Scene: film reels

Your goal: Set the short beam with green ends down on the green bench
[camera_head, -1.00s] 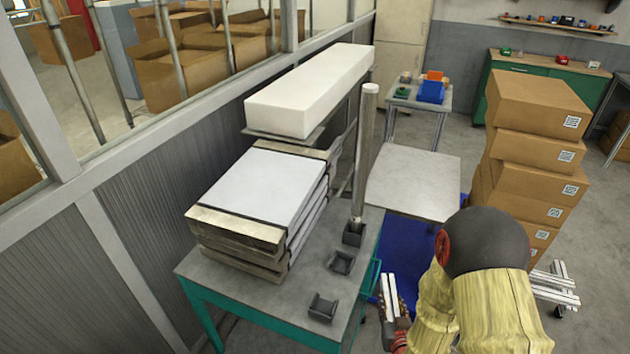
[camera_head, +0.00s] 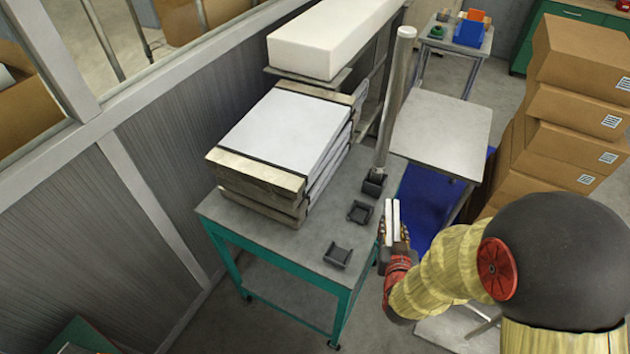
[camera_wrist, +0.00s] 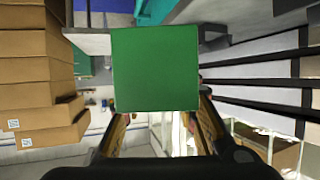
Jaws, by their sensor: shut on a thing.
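The short beam (camera_head: 392,218) shows in the head view as pale strips with a dark groove, roughly upright in the picture. In the wrist view its square green end (camera_wrist: 155,68) faces the camera; the other end is hidden. My gripper (camera_wrist: 160,106) is shut on the beam, with a finger on each side. The green bench (camera_head: 268,230) has a grey top and green legs. In the head view the beam appears just right of the bench's right edge, beside the dark cradles. Its exact height is unclear.
A stack of white-topped slabs (camera_head: 285,130) fills the bench's back left. Two empty dark cradles (camera_head: 360,211) (camera_head: 337,255) sit near the right edge; a tall metal post (camera_head: 393,105) stands behind them. A grey table (camera_head: 440,130) and cardboard boxes (camera_head: 570,110) lie to the right.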

